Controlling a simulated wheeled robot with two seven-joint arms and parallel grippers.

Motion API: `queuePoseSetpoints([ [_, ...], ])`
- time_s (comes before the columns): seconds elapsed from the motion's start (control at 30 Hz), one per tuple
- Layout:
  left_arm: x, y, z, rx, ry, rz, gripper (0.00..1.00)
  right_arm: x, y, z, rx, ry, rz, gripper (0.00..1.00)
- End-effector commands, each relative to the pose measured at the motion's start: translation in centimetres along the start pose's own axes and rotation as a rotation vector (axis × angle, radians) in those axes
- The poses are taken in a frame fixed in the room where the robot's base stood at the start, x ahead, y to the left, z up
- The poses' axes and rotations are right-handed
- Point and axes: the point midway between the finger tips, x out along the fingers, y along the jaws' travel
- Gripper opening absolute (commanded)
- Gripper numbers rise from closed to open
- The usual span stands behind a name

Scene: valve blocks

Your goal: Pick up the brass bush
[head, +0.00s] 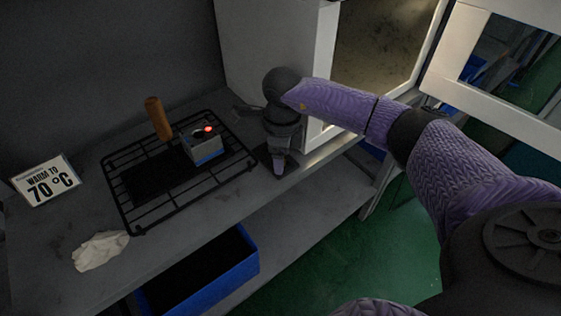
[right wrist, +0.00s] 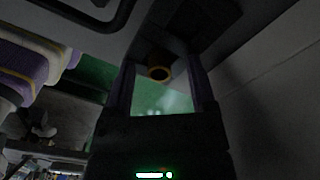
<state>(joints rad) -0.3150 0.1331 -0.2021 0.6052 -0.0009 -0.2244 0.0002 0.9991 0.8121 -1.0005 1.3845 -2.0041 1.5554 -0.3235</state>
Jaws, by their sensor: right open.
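In the head view my right gripper (head: 278,165) points down at the bench, right of the black rack; the bush is not visible there, and the gripper covers that spot. The valve block (head: 206,146), grey with a blue lower edge and a red glow on top, sits on the rack. My left gripper is not in view.
The black wire rack (head: 133,233) lies on the grey bench (head: 60,225), with a brown wooden handle (head: 157,117) upright over it. A "WARM TO 70 °C" sign (head: 47,185), a pale glove (head: 100,250) and a blue bin (head: 245,268) below are left. A white-framed cabinet (head: 327,50) stands behind my right arm.

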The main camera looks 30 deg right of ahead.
Motion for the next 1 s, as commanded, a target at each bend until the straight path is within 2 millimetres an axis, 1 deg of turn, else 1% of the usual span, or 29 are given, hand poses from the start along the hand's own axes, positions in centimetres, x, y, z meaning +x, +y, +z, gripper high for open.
queuePoseSetpoints([
  [0.1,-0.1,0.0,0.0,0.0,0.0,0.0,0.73,-0.2,0.0,0.0,0.0,-0.002,-0.001,0.71],
  [0.17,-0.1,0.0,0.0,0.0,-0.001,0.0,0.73,-0.2,0.0,0.0,0.0,-0.002,0.0,0.59],
  [0.2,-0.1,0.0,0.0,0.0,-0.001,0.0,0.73,-0.2,0.0,0.0,0.0,-0.002,0.0,0.5],
  [0.27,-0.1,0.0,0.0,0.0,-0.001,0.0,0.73,-0.2,0.0,0.1,0.0,-0.002,0.0,0.38],
  [0.3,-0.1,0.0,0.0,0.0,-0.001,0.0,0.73,-0.2,0.0,0.1,0.0,-0.002,0.0,0.29],
  [0.37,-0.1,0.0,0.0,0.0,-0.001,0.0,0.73,-0.2,0.0,0.1,0.0,-0.002,0.0,0.16],
  [0.4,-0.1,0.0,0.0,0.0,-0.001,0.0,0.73,-0.2,0.0,0.1,0.0,-0.002,0.0,0.08],
  [0.43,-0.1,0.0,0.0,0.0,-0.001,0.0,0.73,-0.2,0.0,0.1,0.0,-0.002,0.0,0.02],
  [0.47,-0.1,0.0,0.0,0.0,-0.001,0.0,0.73,-0.2,0.0,0.1,0.0,-0.002,0.0,0.0],
  [0.8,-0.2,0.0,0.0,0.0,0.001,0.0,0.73,-0.4,0.1,0.1,0.0,-0.003,0.0,0.0],
  [0.87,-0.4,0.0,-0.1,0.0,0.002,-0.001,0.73,-0.7,0.2,0.1,-0.001,-0.003,-0.001,0.0],
  [1.0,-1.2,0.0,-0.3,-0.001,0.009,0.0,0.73,-2.5,0.3,0.2,0.0,-0.003,-0.003,0.0],
])
